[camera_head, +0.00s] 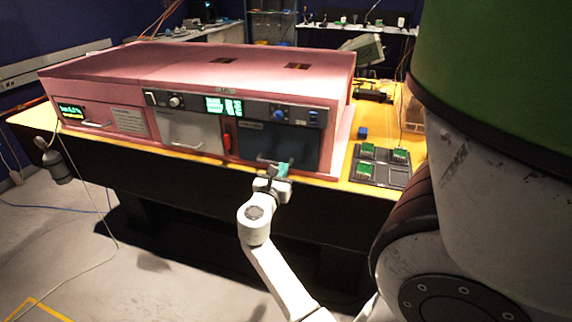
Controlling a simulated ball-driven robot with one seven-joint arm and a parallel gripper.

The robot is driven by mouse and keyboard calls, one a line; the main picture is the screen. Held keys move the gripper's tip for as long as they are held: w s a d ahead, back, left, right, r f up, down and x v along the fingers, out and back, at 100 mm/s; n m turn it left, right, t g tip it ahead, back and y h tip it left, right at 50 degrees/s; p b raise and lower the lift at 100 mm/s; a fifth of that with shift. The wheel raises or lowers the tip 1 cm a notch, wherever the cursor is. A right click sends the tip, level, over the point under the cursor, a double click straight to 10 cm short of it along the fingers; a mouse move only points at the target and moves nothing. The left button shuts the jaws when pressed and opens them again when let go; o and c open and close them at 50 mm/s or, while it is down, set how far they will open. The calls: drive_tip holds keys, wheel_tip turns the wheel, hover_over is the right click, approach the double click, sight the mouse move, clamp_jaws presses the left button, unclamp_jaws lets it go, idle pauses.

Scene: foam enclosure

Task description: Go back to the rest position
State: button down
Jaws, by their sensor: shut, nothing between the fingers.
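My gripper (278,172) is shut at the end of my white arm, in the middle of the head view. Its fingers are at the lower front of the dark grey door (268,141) on the pink foam enclosure (180,70), near that door's handle. I cannot tell whether the fingers touch the handle. My arm reaches up and left from the lower right. The dark grey door looks shut.
A light grey door (190,131) is to the left on the enclosure. A dark tray (383,168) with several green boards lies on the yellow tabletop (333,178), right of the enclosure, with a blue cube (362,132) behind it.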

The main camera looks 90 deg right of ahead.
drive_tip(key=shift+v, duration=2.75)
